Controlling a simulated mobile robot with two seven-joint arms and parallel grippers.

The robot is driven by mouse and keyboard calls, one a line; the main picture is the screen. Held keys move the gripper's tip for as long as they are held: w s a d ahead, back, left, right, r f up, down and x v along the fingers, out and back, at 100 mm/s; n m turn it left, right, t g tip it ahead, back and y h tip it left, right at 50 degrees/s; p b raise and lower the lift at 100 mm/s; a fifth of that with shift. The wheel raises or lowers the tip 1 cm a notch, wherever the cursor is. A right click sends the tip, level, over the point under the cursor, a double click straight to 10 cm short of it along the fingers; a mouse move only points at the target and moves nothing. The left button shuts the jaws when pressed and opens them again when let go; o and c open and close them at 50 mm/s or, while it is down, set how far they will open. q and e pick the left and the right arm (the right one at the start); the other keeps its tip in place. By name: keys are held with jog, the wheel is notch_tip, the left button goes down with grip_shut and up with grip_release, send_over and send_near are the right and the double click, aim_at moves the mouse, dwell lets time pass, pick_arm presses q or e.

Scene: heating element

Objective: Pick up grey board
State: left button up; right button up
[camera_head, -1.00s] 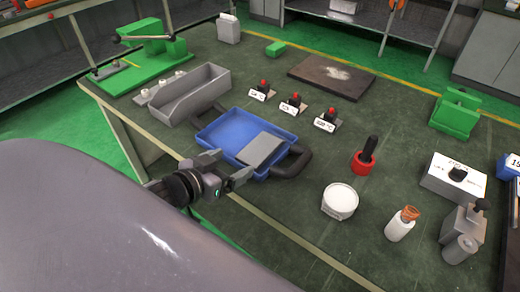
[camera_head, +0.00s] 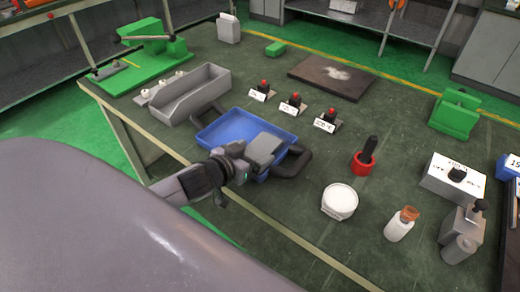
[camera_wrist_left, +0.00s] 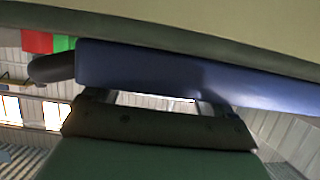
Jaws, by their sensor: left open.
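The grey board (camera_head: 266,147) is a flat light-grey plate lying in the blue tray (camera_head: 230,124), toward its near right side, in the head view. My left gripper (camera_head: 246,160) is open at the near edge of the tray, over or against the near left part of the board. It hides that part, and I cannot tell whether the fingers touch or straddle the board. In the left wrist view the blue tray (camera_wrist_left: 190,76) crosses the frame edge-on, with a dark handle (camera_wrist_left: 52,68) at its left; the board cannot be made out there. My right gripper is not in view.
The tray's black handle (camera_head: 290,164) sticks out on its right. A grey open bin (camera_head: 190,98) stands just behind left. Small red-knobbed switches (camera_head: 292,104), a red holder (camera_head: 364,160) and a white jar (camera_head: 340,201) stand to the right. Bare table lies in front of the tray.

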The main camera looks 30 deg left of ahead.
pick_arm(q)
jog(key=shift+w+f, duration=0.15)
jog(key=shift+w, duration=0.15)
jog(key=c, duration=0.7)
jog(key=shift+c, duration=0.2)
